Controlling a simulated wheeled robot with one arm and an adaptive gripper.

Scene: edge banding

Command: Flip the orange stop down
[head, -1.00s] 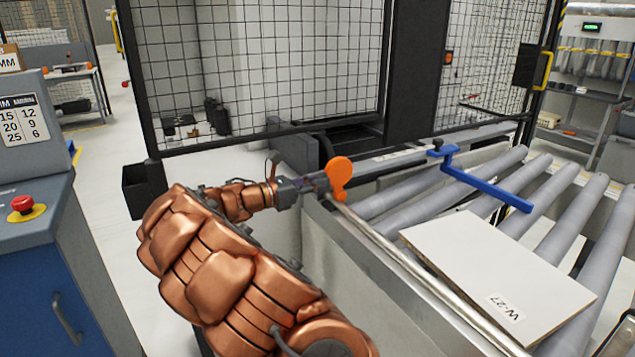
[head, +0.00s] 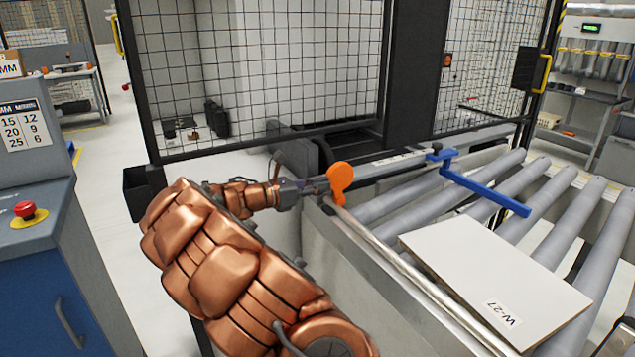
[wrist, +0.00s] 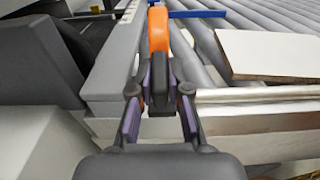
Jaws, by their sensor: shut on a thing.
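The orange stop (head: 340,177) stands raised at the near end of the roller conveyor, its round paddle pointing up. In the wrist view the orange stop (wrist: 158,42) rises straight ahead, with a dark lower part between my fingers. My gripper (head: 324,185) reaches it from the left in the head view. In the wrist view my gripper (wrist: 159,94) has one finger on each side of the dark lower part and is shut on it. The stop's pivot is hidden behind the fingers.
A white panel labelled W-27 (head: 492,278) lies on the grey rollers (head: 462,193). A blue arm (head: 485,187) crosses above the rollers. A black mesh fence (head: 260,75) stands behind. A blue-grey console (head: 30,185) with a red button is at the left.

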